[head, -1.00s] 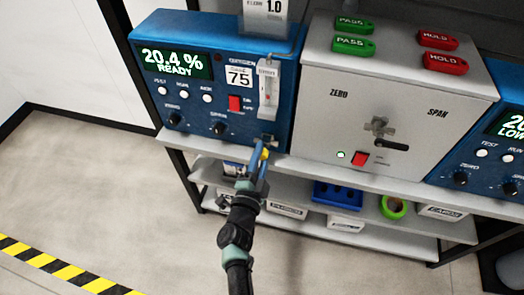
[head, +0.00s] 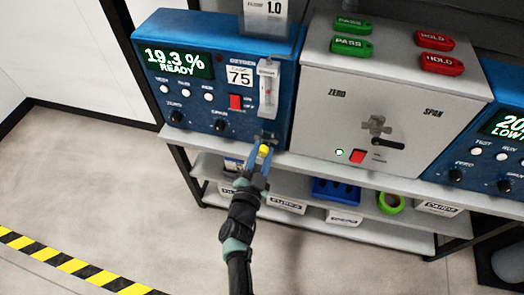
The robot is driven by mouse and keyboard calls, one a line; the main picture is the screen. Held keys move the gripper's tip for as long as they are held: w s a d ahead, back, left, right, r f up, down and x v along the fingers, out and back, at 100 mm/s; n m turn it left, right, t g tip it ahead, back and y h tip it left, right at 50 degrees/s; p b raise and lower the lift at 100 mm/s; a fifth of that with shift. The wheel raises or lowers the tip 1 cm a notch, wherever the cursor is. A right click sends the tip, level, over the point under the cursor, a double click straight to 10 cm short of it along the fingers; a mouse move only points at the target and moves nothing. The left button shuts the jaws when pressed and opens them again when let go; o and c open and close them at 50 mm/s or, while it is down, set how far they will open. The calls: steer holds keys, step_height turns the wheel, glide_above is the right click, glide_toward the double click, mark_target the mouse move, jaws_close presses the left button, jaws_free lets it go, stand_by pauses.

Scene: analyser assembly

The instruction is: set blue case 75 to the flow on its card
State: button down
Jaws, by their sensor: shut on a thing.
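Blue case 75 (head: 185,50) stands on the bench at left, its display (head: 176,62) reading 19.3 % READY. A card (head: 264,9) on its top reads 1.0. A clear flow tube (head: 267,90) is upright on the right of its front; its float level is too small to read. A small metal flow knob (head: 267,137) sits under the tube. My gripper (head: 264,151), with yellow at its tips, reaches up from below and is shut on this knob. The fingers partly hide the knob.
A grey box (head: 395,85) with a ZERO/SPAN handle, green PASS tags and red HOLD tags stands close on the right. Another blue case (head: 490,140) is beyond it. Lower shelves (head: 300,222) hold bins and green tape. The floor at left is free.

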steer(key=c, duration=0.5)
jaws_free()
steer(key=p+v, duration=0.3)
steer(key=v, duration=1)
